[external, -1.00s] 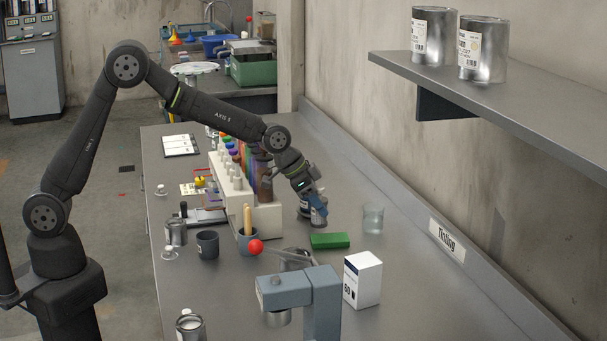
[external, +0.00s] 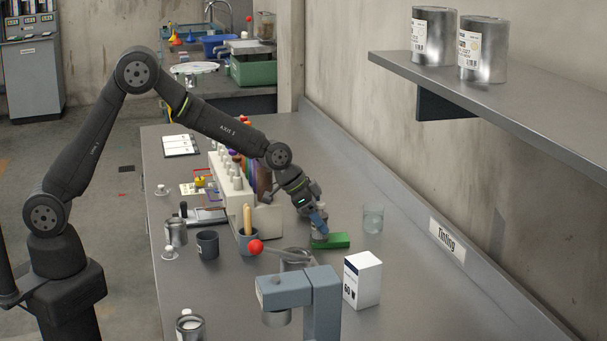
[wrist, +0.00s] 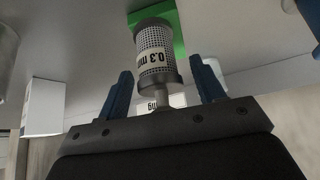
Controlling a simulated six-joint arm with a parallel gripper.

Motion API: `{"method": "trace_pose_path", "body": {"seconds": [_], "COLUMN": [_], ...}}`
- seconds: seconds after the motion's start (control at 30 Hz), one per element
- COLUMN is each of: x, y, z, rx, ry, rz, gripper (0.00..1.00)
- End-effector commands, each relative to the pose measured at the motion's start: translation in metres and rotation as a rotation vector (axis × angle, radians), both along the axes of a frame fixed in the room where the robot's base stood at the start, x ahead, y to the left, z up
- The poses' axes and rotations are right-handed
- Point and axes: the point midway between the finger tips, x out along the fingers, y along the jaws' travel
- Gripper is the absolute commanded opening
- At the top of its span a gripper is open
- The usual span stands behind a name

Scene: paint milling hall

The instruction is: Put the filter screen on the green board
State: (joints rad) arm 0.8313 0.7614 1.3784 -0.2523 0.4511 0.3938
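The filter screen (wrist: 153,45) is a grey mesh cylinder with a "0.3 m…" label and a thin stem. In the external view the filter screen (external: 320,236) is upright at the left part of the green board (external: 338,241). In the wrist view its far end is against the green board (wrist: 176,22). My gripper (wrist: 164,80) has its blue fingers apart on both sides of the stem, with visible gaps. In the external view my gripper (external: 318,217) is just above the screen. The exact contact under the screen is hidden.
A clear glass (external: 373,219) stands right of the board, and a white box (external: 362,279) is in front. A beige rack (external: 262,219) with coloured tubes is to the left. A metal can (external: 296,260) and grey-blue device (external: 322,300) with a red-knobbed lever are nearer.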

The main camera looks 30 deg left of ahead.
Motion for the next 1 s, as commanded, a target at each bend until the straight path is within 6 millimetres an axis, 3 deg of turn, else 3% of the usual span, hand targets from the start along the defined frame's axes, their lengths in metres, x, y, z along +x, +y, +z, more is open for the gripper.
{"method": "trace_pose_path", "body": {"seconds": [0.37, 0.8, 1.0], "x": [-0.002, -0.024, -0.031], "y": [0.003, 0.040, 0.052], "z": [0.011, 0.077, 0.097], "rx": [-0.002, -0.002, -0.001], "ry": [-0.003, -0.002, 0.000], "rz": [0.000, 0.001, 0.001], "gripper": [0.62, 0.62, 0.62]}}
